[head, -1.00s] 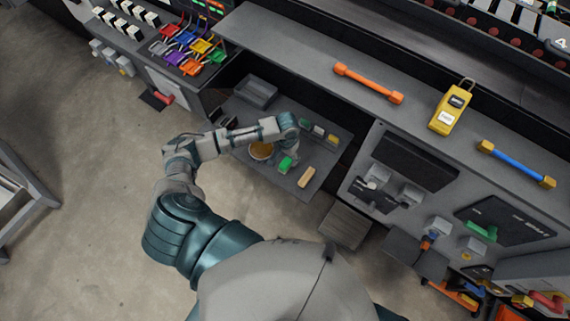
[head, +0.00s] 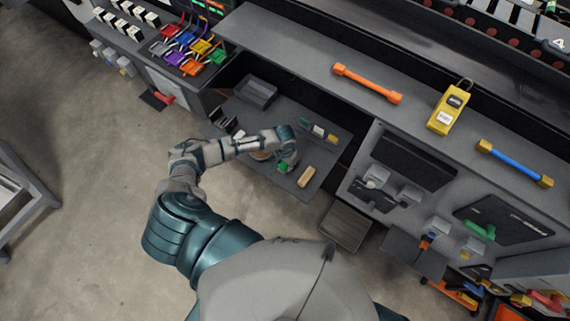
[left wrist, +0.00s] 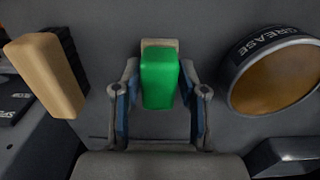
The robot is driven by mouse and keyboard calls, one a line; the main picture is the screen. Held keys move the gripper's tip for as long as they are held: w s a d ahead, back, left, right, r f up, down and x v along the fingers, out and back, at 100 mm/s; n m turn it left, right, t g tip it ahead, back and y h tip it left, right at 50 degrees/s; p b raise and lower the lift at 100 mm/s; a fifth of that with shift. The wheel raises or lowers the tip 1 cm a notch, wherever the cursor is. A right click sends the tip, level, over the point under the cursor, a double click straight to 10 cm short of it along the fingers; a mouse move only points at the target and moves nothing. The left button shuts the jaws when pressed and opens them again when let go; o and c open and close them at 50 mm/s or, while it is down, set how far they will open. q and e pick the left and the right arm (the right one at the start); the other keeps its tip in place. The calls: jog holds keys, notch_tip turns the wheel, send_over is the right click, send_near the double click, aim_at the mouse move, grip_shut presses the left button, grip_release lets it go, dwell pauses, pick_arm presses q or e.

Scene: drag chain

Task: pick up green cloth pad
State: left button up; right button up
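The green cloth pad (left wrist: 160,80) lies on the grey shelf (left wrist: 165,20), with a beige edge showing at its far end. In the left wrist view it is between the two fingers of my left gripper (left wrist: 162,103). The fingers are apart, with a narrow gap visible on each side of the pad. In the head view my left gripper (head: 288,157) is over the pad, and only a small green part (head: 283,167) shows. My right gripper is not in view.
A grease tin (left wrist: 277,72) is to the right of the pad in the left wrist view, partly hidden by my arm in the head view. A tan and black brush (left wrist: 48,75) is to the left. A grey bin (head: 258,92) stands at the shelf's back. The upper counter (head: 300,55) overhangs behind.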

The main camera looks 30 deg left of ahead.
aim_at(285, 164)
pick_arm(q)
jog(key=c, duration=0.5)
jog(key=shift+w+r, duration=0.1)
jog(key=shift+r, duration=0.4)
jog(key=shift+s+d+r, duration=0.15)
jog(key=shift+s+r, duration=0.1)
jog(key=shift+r, duration=0.4)
jog(key=shift+s+d+r, duration=0.1)
jog(key=shift+s+r, duration=0.15)
jog(key=shift+r, duration=0.35)
jog(key=s+d, duration=0.2)
jog(key=s, duration=0.2)
jog(key=s+d+r, duration=0.1)
jog(key=s+d, duration=0.1)
jog(key=s, duration=0.3)
jog(key=s+d+b, duration=0.1)
jog(key=s+d, duration=0.1)
jog(key=s, duration=0.2)
jog(key=shift+s+r, duration=0.25)
jog(key=shift+s, duration=0.15)
jog(key=o, duration=0.5)
jog(key=c, duration=0.4)
